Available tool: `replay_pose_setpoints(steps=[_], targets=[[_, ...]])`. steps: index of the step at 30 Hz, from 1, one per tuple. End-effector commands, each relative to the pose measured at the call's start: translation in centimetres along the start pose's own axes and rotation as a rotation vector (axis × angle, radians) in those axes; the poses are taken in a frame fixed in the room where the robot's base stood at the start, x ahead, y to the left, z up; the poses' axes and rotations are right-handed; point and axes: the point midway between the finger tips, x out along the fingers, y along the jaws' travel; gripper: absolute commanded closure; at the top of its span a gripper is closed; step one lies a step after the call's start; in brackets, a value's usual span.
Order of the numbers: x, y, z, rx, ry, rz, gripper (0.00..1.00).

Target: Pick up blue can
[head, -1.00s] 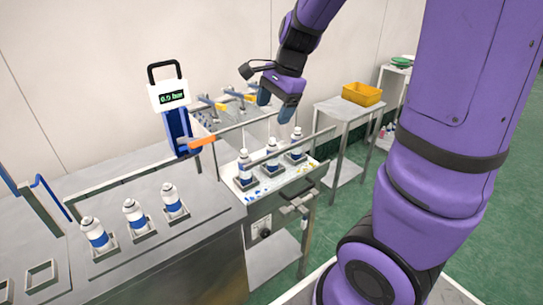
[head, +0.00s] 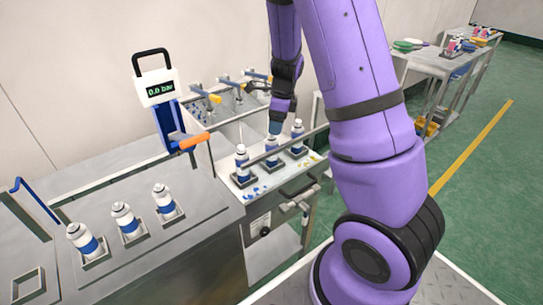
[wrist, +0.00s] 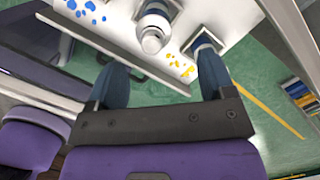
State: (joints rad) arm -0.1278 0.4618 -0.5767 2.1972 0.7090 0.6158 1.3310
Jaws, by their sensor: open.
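Three white cans with blue bands stand in square holders on the white-topped station: a left one (head: 241,163), a middle one (head: 271,152) and a right one (head: 298,140). My gripper (head: 274,129) points down just above the middle can in the head view. In the wrist view my open gripper (wrist: 162,62) has its blue fingers apart, with a white-topped can (wrist: 153,33) ahead of the gap, apart from both fingers. Three similar cans, a left one (head: 83,240), a middle one (head: 125,219) and a right one (head: 163,200), stand in holders on the left metal table.
A pressure gauge reading 0.0 bar (head: 157,88) stands behind, with an orange-handled lever (head: 193,141). An empty holder (head: 27,286) sits at the left table's near end. Blue and yellow bits lie on the station top.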

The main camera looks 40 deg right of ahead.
Motion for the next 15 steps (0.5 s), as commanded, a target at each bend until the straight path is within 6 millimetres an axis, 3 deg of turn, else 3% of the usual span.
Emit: replay_pose_setpoints(steps=[8,15], targets=[[2.0,0.2,0.2,-0.001,0.001,0.002,0.24],[5.2,0.7,0.7,0.002,0.001,0.002,0.24]])
